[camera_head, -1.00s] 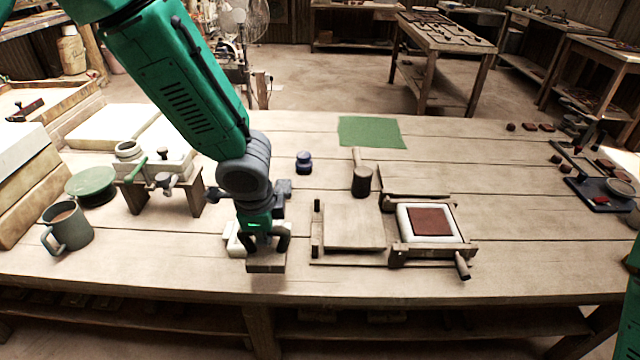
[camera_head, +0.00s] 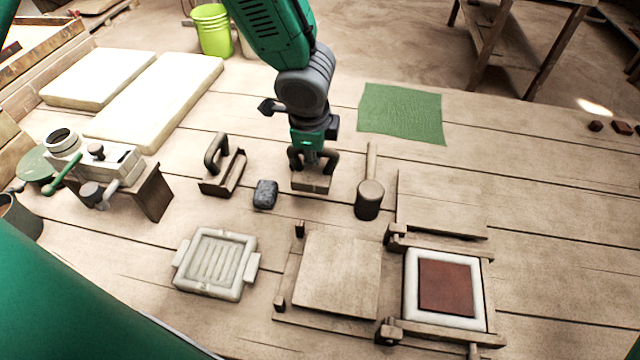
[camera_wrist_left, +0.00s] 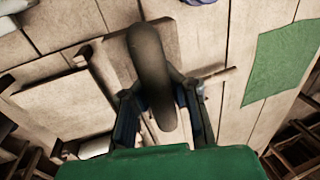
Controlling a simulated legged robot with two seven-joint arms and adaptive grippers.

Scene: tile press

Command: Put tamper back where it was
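The tamper (camera_head: 311,184), a small wooden block, is under my left gripper (camera_head: 313,160) in the head view. The gripper's fingers are closed around its upper part. In the left wrist view the tamper's dark rounded handle (camera_wrist_left: 152,75) lies between the two fingers (camera_wrist_left: 160,112). The block is low over the bench, between a dark grey block (camera_head: 265,195) and a mallet (camera_head: 369,196); I cannot tell whether it touches the wood. My right gripper is not in view.
A white slatted mould (camera_head: 214,262) and the wooden press (camera_head: 338,275) with a red-brown tile (camera_head: 446,287) are nearer. A handled tool (camera_head: 222,172) stands left of the tamper. A green cloth (camera_head: 402,112) lies behind right. Bare bench (camera_head: 560,220) shows at right.

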